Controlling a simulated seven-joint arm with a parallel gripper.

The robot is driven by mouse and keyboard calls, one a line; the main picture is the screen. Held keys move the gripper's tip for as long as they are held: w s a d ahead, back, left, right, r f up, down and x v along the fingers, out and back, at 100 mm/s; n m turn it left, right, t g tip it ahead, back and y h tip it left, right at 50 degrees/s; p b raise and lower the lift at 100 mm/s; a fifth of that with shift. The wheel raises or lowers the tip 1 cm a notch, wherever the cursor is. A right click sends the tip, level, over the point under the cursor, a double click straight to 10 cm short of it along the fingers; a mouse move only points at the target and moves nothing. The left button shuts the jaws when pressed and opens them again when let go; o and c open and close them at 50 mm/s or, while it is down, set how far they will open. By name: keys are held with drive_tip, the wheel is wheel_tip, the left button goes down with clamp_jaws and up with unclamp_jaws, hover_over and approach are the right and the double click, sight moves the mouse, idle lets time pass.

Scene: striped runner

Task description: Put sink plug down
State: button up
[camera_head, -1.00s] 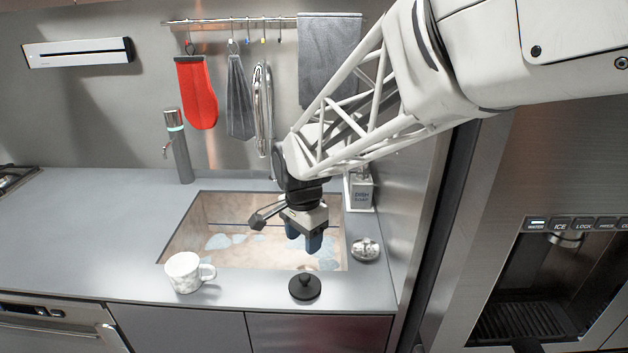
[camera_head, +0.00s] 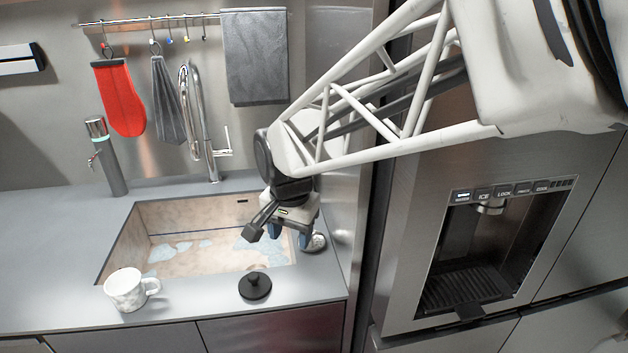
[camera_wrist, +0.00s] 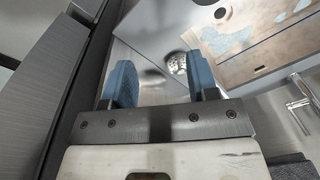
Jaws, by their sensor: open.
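The sink plug (camera_head: 255,288) is a black disc with a knob on top. It lies flat, knob up, on the grey counter in front of the sink (camera_head: 120,245) in the head view. My gripper (camera_head: 289,235) is open and empty, with blue fingers pointing down. It is above the right edge of the sink, behind and to the right of the plug, and apart from it. In the wrist view my open fingers (camera_wrist: 160,82) have nothing between them.
A white mug (camera_head: 127,290) stands at the sink's front left corner. A small dish (camera_head: 315,242) sits just right of my gripper; it also shows in the wrist view (camera_wrist: 176,63). A steel faucet (camera_head: 210,150) rises behind the sink. A fridge with a dispenser (camera_head: 480,250) is at right.

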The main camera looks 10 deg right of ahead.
drive_tip(key=s+d+r+n+t, duration=0.1)
drive_tip(key=s+d+n, duration=0.5)
drive_tip(key=s+d, duration=0.7)
drive_tip(key=s+r, duration=0.1)
drive_tip(key=s, duration=0.2)
drive_tip(key=shift+s+d+r+t, duration=0.15)
drive_tip(key=shift+d+r+t, duration=0.1)
drive_tip(key=shift+r+t, duration=0.15)
drive_tip(key=shift+c, duration=0.2)
